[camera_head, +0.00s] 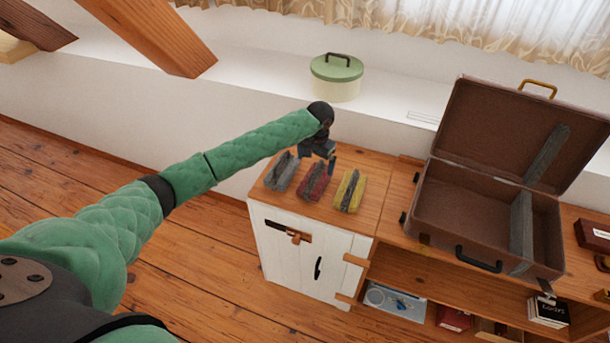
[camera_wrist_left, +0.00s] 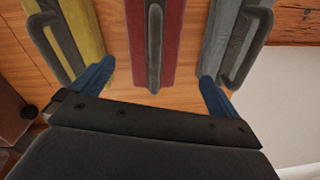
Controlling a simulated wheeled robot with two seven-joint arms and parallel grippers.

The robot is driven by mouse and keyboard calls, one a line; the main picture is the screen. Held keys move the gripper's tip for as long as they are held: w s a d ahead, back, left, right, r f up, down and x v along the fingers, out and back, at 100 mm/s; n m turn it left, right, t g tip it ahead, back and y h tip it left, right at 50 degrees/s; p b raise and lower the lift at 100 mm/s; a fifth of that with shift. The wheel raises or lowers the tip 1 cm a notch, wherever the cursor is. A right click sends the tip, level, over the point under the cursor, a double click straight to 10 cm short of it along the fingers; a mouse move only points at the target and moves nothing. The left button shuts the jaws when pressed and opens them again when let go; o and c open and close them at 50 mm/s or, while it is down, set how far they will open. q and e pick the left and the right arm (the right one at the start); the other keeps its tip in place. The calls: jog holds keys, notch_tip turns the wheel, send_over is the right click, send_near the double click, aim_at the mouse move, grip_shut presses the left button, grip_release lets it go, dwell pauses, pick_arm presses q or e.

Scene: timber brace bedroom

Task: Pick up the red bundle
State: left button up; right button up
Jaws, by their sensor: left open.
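The red bundle (camera_head: 314,181) lies on the wooden cabinet top between a grey bundle (camera_head: 282,172) and a yellow bundle (camera_head: 349,190). It has a dark grey strip along its top. My left gripper (camera_head: 319,158) is over the far end of the red bundle. In the left wrist view the red bundle (camera_wrist_left: 172,45) lies between the two blue fingers (camera_wrist_left: 155,85), with a gap on each side. The left gripper is open and holds nothing. The yellow bundle (camera_wrist_left: 75,30) and grey bundle (camera_wrist_left: 232,40) lie just outside the fingers. My right gripper is out of view.
An open brown suitcase (camera_head: 440,215) stands to the right on the wooden top. A green-lidded tin (camera_head: 336,78) sits on the white ledge behind. A white cabinet (camera_head: 300,255) is below. A sloping timber brace (camera_head: 160,35) hangs at upper left.

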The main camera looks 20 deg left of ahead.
aim_at(315, 178)
pick_arm(q)
jog(key=shift+s+d+n+g+h, duration=0.25)
jog(key=shift+s+n+g+h, duration=0.05)
jog(key=shift+n, duration=0.5)
jog(key=shift+d, duration=0.1)
jog(key=shift+a+f+n+p, duration=0.2)
jog(key=shift+f+n+p, duration=0.15)
jog(key=shift+f, duration=0.55)
jog(key=shift+f+p, duration=0.3)
jog(key=shift+f, duration=0.2)
jog(key=shift+d+f, duration=0.15)
notch_tip(315, 178, down, 4)
jog(key=p, duration=0.2)
jog(key=shift+r+p, duration=0.2)
jog(key=shift+p, duration=0.1)
jog(key=shift+f, duration=0.65)
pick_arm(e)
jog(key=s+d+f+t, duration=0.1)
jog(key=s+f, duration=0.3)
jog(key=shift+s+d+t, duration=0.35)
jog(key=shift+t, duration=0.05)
pick_arm(q)
jog(key=c, duration=1.2)
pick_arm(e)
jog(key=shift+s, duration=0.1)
